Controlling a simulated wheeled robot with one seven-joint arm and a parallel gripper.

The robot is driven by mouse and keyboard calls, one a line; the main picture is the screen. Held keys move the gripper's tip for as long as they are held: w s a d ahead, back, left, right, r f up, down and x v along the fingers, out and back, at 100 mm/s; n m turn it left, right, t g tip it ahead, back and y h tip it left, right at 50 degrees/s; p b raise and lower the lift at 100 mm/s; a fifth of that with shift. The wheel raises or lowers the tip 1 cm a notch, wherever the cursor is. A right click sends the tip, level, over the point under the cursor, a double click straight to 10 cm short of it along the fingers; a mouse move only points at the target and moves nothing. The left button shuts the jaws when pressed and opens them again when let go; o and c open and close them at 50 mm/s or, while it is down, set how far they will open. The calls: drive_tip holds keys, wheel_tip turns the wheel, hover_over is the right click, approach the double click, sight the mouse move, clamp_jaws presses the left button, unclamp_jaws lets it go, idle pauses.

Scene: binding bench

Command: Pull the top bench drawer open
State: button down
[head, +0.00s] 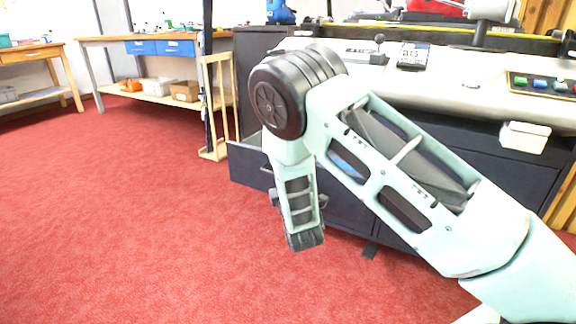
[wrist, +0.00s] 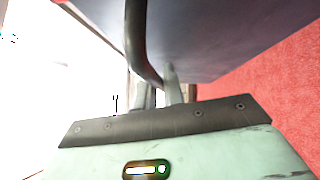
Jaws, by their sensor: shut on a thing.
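The bench (head: 262,50) is dark grey, with a pale worktop. Its top drawer (head: 248,166) shows left of my arm as a dark front that appears to stand out from the cabinet, partly open. My arm hides the rest of it, so how far it is out is unclear. In the wrist view, the dark drawer front (wrist: 215,35) fills the upper part, with a curved metal handle (wrist: 136,40) on it. My gripper (wrist: 157,94) is shut on the handle, with its fingers on either side of the bar. My arm hides the fingertips in the head view.
A wooden frame (head: 218,110) stands on the floor just left of the drawer. Two wooden tables stand at the back left, one with blue drawers (head: 160,47). The red carpet (head: 130,220) in front and to the left is clear.

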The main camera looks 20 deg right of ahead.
drive_tip(key=shift+s+a, duration=1.15)
drive_tip(key=shift+a, duration=0.3)
drive_tip(key=c, duration=1.8)
unclamp_jaws()
drive_tip(key=s+p, duration=0.1)
drive_tip(key=s, duration=0.4)
drive_tip(key=s+a+f+p, duration=0.1)
drive_tip(key=s+p, duration=0.1)
drive_tip(key=s, duration=0.4)
drive_tip(key=s+a+f+p, duration=0.1)
drive_tip(key=s, duration=0.5)
drive_tip(key=shift+s+f+p, duration=0.1)
drive_tip(key=shift+f+p, duration=0.05)
drive_tip(key=shift+p, duration=0.2)
